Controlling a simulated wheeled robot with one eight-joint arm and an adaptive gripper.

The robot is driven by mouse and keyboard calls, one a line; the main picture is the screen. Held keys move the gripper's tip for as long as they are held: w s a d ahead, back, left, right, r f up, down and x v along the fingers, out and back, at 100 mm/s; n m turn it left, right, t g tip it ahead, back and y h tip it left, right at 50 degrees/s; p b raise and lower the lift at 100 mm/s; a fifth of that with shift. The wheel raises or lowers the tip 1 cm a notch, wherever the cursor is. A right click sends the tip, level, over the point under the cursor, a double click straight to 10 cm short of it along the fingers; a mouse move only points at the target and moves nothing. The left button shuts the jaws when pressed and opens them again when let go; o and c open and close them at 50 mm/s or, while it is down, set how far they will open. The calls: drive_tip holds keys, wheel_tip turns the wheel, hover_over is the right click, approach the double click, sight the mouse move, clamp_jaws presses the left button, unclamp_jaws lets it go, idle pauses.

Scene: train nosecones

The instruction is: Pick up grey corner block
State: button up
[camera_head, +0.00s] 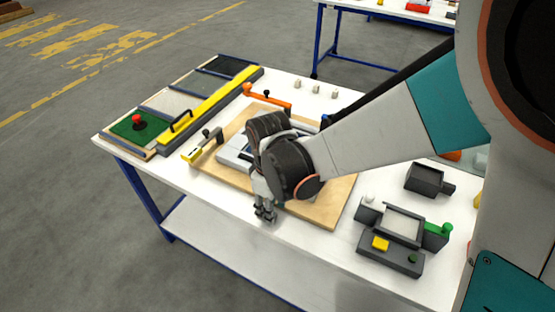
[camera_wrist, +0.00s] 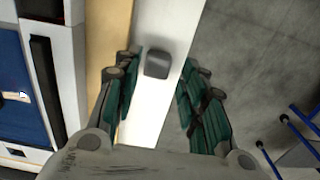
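The grey corner block (camera_wrist: 157,63) shows in the wrist view as a small dark grey block with rounded edges. It lies on the white table top, in the strip between the wooden board and the table's edge. My gripper (camera_wrist: 158,80) is open, with one finger on each side of the block in the picture and a visible gap to both. No contact shows. In the head view my gripper (camera_head: 265,214) points down near the table's front edge, and I cannot make out the block there.
The wooden board (camera_head: 326,212) lies beside my gripper, with a blue and white fixture (camera_wrist: 12,75) on it. A grey device with a yellow button (camera_head: 380,243) stands to the right. A yellow bar (camera_head: 205,108) lies at the left. The table's front edge is close.

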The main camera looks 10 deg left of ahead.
wheel_tip(320, 180, down, 4)
drive_tip(key=shift+w+b, duration=0.15)
drive_tip(key=shift+b, duration=0.95)
drive_tip(key=shift+r, duration=0.1)
drive_tip(key=c, duration=0.7)
drive_tip(key=shift+r, duration=0.15)
